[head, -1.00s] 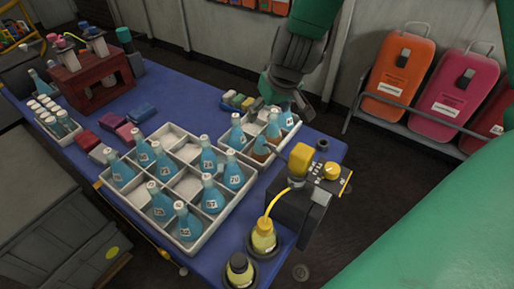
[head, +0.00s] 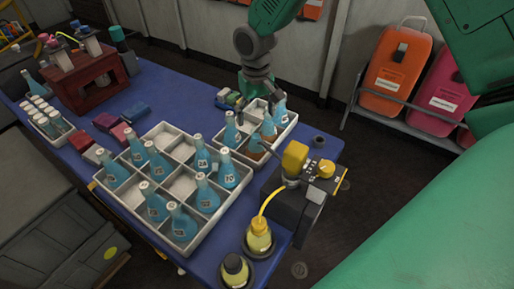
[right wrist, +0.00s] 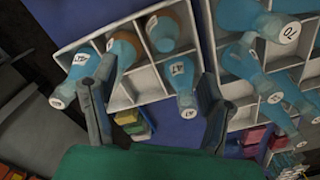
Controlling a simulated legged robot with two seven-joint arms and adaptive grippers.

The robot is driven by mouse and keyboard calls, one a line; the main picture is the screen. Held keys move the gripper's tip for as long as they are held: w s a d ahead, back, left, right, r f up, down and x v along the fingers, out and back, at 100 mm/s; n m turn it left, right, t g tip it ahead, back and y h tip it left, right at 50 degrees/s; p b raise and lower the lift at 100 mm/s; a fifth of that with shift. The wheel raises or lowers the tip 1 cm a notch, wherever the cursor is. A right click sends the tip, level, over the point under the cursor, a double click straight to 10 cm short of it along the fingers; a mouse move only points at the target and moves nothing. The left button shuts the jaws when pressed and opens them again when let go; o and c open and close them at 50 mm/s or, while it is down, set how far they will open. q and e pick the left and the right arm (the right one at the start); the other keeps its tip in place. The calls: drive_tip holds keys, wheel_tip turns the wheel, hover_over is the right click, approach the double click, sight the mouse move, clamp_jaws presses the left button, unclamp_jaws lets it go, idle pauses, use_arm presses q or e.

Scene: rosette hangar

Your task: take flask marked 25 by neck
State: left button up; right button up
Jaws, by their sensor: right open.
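My right gripper (head: 258,92) is over the small white tray (head: 292,124) near the table's far edge, pointing down. In the right wrist view its two dark fingers (right wrist: 150,100) are apart. A blue flask (right wrist: 182,82) with a white marked cap stands towards the right finger; its mark looks like 47. Other flasks in that small tray include a blue one (right wrist: 75,75) at left and two with orange-brown liquid (right wrist: 124,50). Several blue flasks (head: 156,205) stand in the large white tray (head: 122,198). I cannot read a 25 for certain. My left gripper is not in view.
A black device with a yellow top (head: 294,160) and yellow tube stands at the near right of the small tray. Coloured blocks (head: 228,98) lie beside that tray. A red-brown rack (head: 85,82) stands at the back left. Orange and pink canisters stand beyond the table.

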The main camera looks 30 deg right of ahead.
sight(253, 129)
drive_tip(key=f, duration=0.4)
drive_tip(key=shift+a+f, duration=0.5)
drive_tip(key=shift+f, duration=0.05)
drive_tip(key=f, duration=0.4)
drive_tip(key=shift+s+d+f+b, duration=0.2)
drive_tip(key=shift+s+f+b, duration=0.1)
drive_tip(key=shift+s, duration=0.1)
drive_tip(key=shift+d+f, duration=0.15)
drive_tip(key=shift+f, duration=0.05)
drive_tip(key=shift+a+r, duration=0.1)
drive_tip(key=shift+a, duration=0.1)
drive_tip(key=c, duration=1)
drive_tip(key=shift+a, duration=0.1)
